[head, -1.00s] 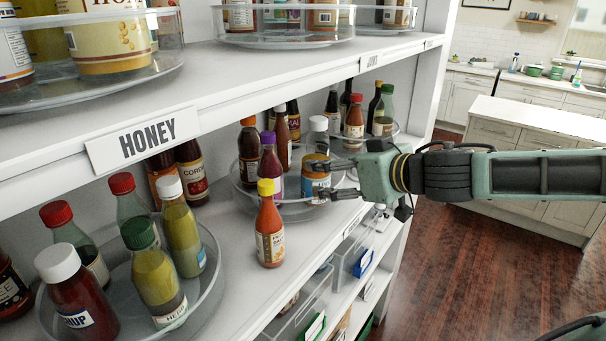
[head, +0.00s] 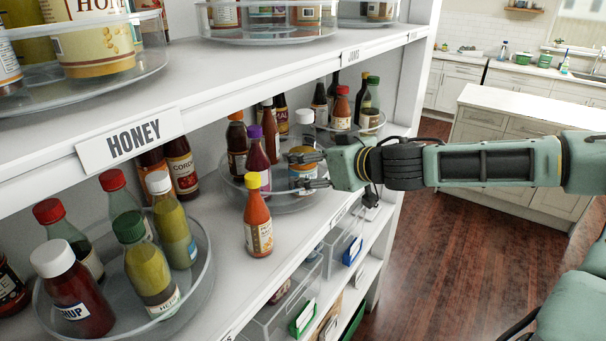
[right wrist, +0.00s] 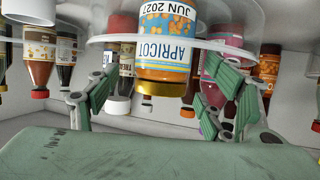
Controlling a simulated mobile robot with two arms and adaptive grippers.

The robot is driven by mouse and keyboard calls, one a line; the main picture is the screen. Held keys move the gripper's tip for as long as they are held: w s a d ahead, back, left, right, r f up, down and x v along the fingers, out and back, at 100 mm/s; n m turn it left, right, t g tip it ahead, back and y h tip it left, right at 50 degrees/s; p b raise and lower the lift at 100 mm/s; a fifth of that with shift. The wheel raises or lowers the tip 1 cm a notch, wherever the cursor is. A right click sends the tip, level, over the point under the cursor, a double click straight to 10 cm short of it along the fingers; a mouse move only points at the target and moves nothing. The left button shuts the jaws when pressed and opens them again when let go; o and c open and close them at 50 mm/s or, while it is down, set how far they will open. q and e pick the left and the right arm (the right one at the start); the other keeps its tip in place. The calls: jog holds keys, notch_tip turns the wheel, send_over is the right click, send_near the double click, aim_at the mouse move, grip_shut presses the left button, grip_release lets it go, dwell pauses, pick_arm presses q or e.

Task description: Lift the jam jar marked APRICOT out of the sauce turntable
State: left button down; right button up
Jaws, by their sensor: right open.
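The APRICOT jam jar (head: 302,177) stands near the front of the clear sauce turntable (head: 270,206) on the middle shelf. It has a gold lid and an orange-and-blue label, readable in the right wrist view (right wrist: 165,42), where the scene appears upside down. My right gripper (head: 300,171) reaches in from the right, open. Its fingers lie on either side of the jar; in the right wrist view the jar sits between the fingers (right wrist: 160,80). Whether they touch it I cannot tell. The jar's lower part is partly hidden by a finger and the turntable rim. My left gripper is out of view.
A purple-capped bottle (head: 257,160) and a white-capped bottle (head: 306,128) stand close to the jar. A yellow-capped sauce bottle (head: 258,222) stands on the shelf in front of the turntable. The upper shelf edge (head: 240,92) runs above. Another turntable (head: 207,285) is at the left.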

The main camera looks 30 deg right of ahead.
jog(key=shift+x, duration=0.8)
jog(key=shift+a, duration=0.15)
jog(key=c, duration=1.7)
jog(key=shift+r, duration=0.1)
jog(key=shift+c, duration=0.4)
